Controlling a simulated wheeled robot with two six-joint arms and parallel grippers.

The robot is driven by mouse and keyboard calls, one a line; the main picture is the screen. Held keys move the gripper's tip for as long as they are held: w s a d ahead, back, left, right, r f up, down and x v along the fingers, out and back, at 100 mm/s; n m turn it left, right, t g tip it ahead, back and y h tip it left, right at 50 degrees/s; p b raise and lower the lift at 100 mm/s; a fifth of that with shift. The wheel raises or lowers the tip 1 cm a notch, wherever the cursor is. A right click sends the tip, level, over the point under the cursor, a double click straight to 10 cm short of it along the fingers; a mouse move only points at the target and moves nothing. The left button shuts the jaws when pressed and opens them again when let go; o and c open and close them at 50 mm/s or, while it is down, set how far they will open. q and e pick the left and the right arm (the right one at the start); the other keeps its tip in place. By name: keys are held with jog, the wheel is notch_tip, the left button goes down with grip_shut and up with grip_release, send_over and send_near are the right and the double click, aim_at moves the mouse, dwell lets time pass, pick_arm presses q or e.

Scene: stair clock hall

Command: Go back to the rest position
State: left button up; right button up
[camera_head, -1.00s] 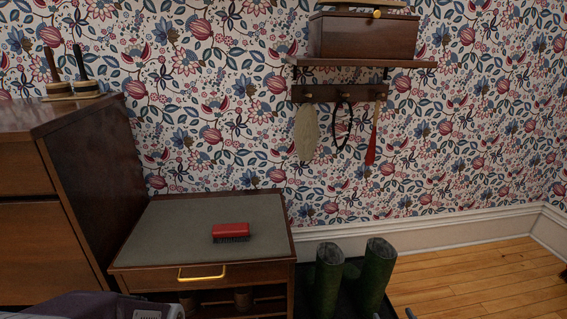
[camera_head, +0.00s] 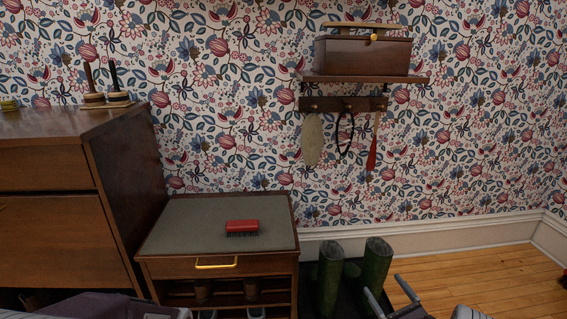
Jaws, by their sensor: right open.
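My right gripper (camera_head: 383,284) shows at the bottom right, its two grey fingers apart with nothing between them. In the picture its fingertips lie just by the right green boot (camera_head: 377,264); I cannot tell how near they are in depth. Part of my left arm (camera_head: 100,306) crosses the bottom left edge, and its gripper is out of the picture. A red brush (camera_head: 242,226) lies bristles down on the grey top of the low bench (camera_head: 187,224), apart from my arms.
A tall dark cabinet (camera_head: 125,180) stands at the left. A wall shelf (camera_head: 365,78) carries a wooden box (camera_head: 362,57); several things hang from hooks below it. Another green boot (camera_head: 330,278) stands beside the bench. Wooden floor (camera_head: 470,278) is open at the right.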

jog(key=a+r+n+g+y+p, duration=0.5)
jog(key=a+r+n+g+y, duration=0.35)
jog(key=a+r, duration=1.1)
jog(key=s+a+r+n+g+p, duration=0.3)
jog(key=s+a+r+n+g, duration=0.25)
jog(key=s+a+n, duration=0.4)
jog(key=s+a+n+g+h+p, duration=0.2)
jog(key=s+n+g+h, duration=0.25)
jog(key=s, duration=0.95)
jog(key=s+d+f+n+h, duration=0.3)
jog(key=d+f+n+h, duration=0.15)
jog(key=d, duration=0.35)
jog(key=s+d+f+n+h, duration=0.3)
jog(key=s+d+f+h, duration=0.15)
jog(key=d, duration=0.35)
notch_tip(320, 180, up, 39)
jog(key=w+t+p, duration=0.1)
jog(key=w+p, duration=0.1)
jog(key=p, duration=3.6)
jog(key=shift+w+h+p, duration=0.25)
jog(key=shift+h+p, duration=0.05)
jog(key=shift+h, duration=0.1)
